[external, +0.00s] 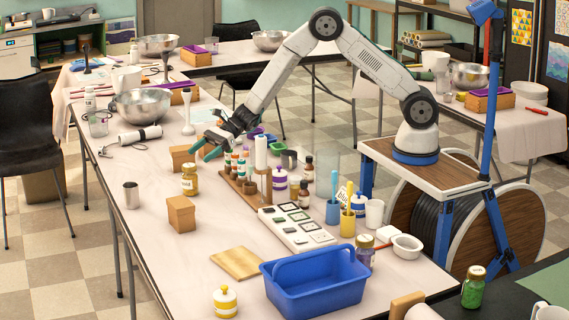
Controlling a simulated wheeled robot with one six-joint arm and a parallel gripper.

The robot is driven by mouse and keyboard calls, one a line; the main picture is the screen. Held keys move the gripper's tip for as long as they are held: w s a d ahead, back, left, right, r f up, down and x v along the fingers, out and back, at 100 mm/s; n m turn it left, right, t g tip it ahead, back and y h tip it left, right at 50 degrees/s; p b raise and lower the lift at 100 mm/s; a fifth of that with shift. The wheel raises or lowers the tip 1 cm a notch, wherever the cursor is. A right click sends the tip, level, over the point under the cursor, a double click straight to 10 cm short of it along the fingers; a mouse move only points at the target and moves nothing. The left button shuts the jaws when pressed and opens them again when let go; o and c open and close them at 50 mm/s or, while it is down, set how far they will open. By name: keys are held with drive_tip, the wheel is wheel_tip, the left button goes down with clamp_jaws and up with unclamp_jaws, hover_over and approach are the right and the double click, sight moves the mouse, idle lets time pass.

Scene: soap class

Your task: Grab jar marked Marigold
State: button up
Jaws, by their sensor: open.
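A jar with yellow-orange contents, a pale lid and a white label (190,180) stands upright on the long table, left of the bottle rack. Its label is too small to read, so I cannot confirm that it says Marigold. My gripper (205,150) is open and empty, above and slightly right of this jar and apart from it. Other labelled jars are a small one with dark contents (365,248) by the blue caddy and a green one (474,287) at the lower right.
A wooden rack of small bottles (246,200) stands right of the jar. Cardboard boxes (181,213) stand in front of and behind the jar. A white mould tray (297,233) and blue caddy (315,287) fill the front.

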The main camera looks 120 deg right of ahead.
sight(184, 171)
drive_tip(key=shift+w+d+f+m+h, duration=0.25)
drive_tip(key=shift+d+f, duration=0.15)
drive_tip(key=shift+f, duration=0.1)
drive_tip(key=shift+w+d+f+m+h, duration=0.15)
drive_tip(key=shift+d+f+m, duration=0.1)
drive_tip(key=shift+d+f, duration=0.2)
drive_tip(key=x, duration=0.7)
drive_tip(key=shift+s+a+f, duration=0.1)
drive_tip(key=shift+a+f, duration=0.2)
drive_tip(key=shift+f, duration=0.05)
drive_tip(key=c, duration=1.3)
